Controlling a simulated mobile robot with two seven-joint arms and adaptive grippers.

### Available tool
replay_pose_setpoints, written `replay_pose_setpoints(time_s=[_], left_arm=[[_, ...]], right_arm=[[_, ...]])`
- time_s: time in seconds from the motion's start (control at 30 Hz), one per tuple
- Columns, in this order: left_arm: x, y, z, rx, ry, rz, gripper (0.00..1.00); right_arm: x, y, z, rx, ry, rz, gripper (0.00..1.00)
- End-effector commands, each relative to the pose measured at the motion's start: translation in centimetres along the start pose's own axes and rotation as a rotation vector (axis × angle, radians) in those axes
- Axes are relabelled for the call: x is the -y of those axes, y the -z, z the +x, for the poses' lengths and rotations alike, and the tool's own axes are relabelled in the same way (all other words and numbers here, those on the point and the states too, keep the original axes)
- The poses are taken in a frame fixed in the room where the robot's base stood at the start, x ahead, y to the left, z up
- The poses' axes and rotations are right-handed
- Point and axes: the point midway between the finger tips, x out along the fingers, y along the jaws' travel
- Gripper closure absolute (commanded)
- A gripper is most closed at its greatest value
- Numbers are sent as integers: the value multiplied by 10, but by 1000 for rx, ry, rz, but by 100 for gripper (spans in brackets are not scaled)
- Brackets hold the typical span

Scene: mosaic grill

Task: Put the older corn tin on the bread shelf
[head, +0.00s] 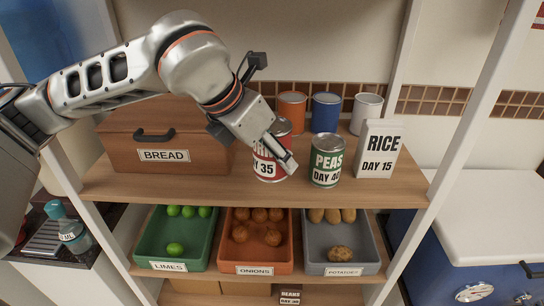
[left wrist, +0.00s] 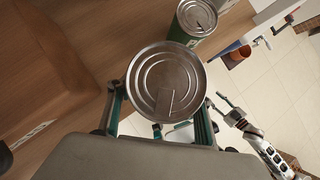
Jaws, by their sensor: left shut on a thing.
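My left gripper (head: 284,150) is shut on a red tin (head: 268,168) at the upper shelf (head: 220,190). The tin's label is partly covered; "35" shows. It is upright, and I cannot tell whether its base touches the board. In the left wrist view its round metal lid (left wrist: 166,82) sits between the fingers. A wooden box labelled BREAD (head: 165,137) stands to its left on the same shelf. A green PEAS tin, DAY 40 (head: 327,162), stands close on its right. My right gripper (left wrist: 226,107) shows small in the left wrist view; its opening is unclear.
A white RICE box, DAY 15 (head: 377,150), stands right of the peas. Orange (head: 291,108), blue (head: 326,112) and white (head: 366,112) cans stand behind. Below are bins of limes (head: 173,266), onions (head: 254,269) and potatoes (head: 343,269). A small BEANS item (head: 290,295) sits lowest.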

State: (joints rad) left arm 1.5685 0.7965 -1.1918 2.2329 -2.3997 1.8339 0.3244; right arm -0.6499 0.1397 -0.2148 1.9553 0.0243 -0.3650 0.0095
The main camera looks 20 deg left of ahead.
Motion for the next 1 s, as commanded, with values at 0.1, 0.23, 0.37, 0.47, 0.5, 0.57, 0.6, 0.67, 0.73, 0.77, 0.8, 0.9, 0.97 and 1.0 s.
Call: replay_pose_setpoints(time_s=[0.1, 0.23, 0.37, 0.47, 0.5, 0.57, 0.6, 0.67, 0.73, 0.77, 0.8, 0.9, 0.97, 1.0], left_arm=[[-20, -18, 8, 2, -1, -4, 84], [-40, -35, 19, 2, -1, -4, 84], [-48, -35, 34, -1, 1, 2, 84], [-48, -28, 45, -1, 0, 0, 84], [-48, -26, 48, 1, 0, 0, 84], [-48, -25, 50, 2, 0, 1, 84], [-48, -24, 51, 3, 0, 1, 84], [-47, -22, 54, 2, 0, 1, 84], [-47, -18, 60, 0, 0, 1, 84], [-47, -16, 63, 0, 0, 1, 84], [-47, -13, 67, 1, 0, 1, 84], [-47, -5, 79, 0, 0, 0, 84], [-50, -5, 83, 1, 0, 0, 84], [-50, -5, 85, 2, -1, 0, 84]], right_arm=[[-2, 8, -2, -7, -3, -2, 60], [-4, 14, -4, -12, -5, -3, 60], [-5, 18, -5, -17, -6, -4, 60], [-6, 20, -6, -21, -7, -4, 60], [-6, 20, -6, -21, -7, -4, 60], [-6, 20, -6, -20, -8, -4, 60], [-6, 20, -6, -20, -8, -4, 60], [-6, 20, -6, -20, -8, -5, 60], [-6, 20, -6, -19, -7, -5, 60], [-6, 20, -6, -18, -7, -5, 60], [-6, 20, -6, -17, -7, -5, 60], [-6, 19, -6, -15, -7, -5, 60], [-6, 21, -8, -15, -7, -6, 60], [-6, 21, -8, -14, -7, -6, 60]])
